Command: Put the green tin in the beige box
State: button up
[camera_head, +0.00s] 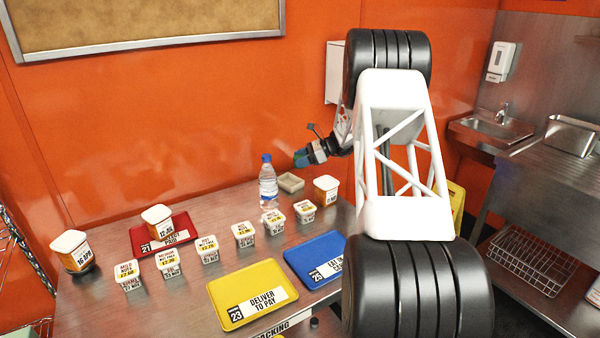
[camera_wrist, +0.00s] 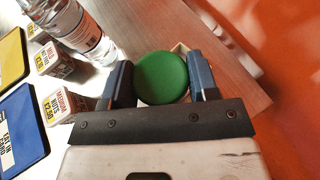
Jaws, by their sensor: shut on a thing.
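The green tin (camera_wrist: 162,78) shows as a round green top between the two fingers in the wrist view. My gripper (camera_wrist: 162,84) is shut on it, one blue-grey finger at each side. In the head view my gripper (camera_head: 302,158) is in the air above the table, a little above and to the right of the beige box (camera_head: 290,184). The tin is hard to make out there. The beige box sits near the table's back edge. In the wrist view only a corner of the box (camera_wrist: 180,47) shows behind the tin, which hides the rest.
A water bottle (camera_head: 268,184) stands just left of the beige box. Several labelled white tubs (camera_head: 304,211) stand in front and to the left. Blue (camera_head: 314,258), yellow (camera_head: 236,314) and red (camera_head: 179,241) trays lie on the steel table. The orange wall rises behind.

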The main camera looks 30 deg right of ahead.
jog(key=shift+f, duration=0.2)
jog(key=shift+f, duration=2.4)
jog(key=shift+f, duration=0.6)
jog(key=o, duration=1)
jog(key=shift+c, duration=0.2)
jog(key=shift+r, duration=0.15)
jog(key=shift+r, duration=0.5)
jog(key=v, duration=1.2)
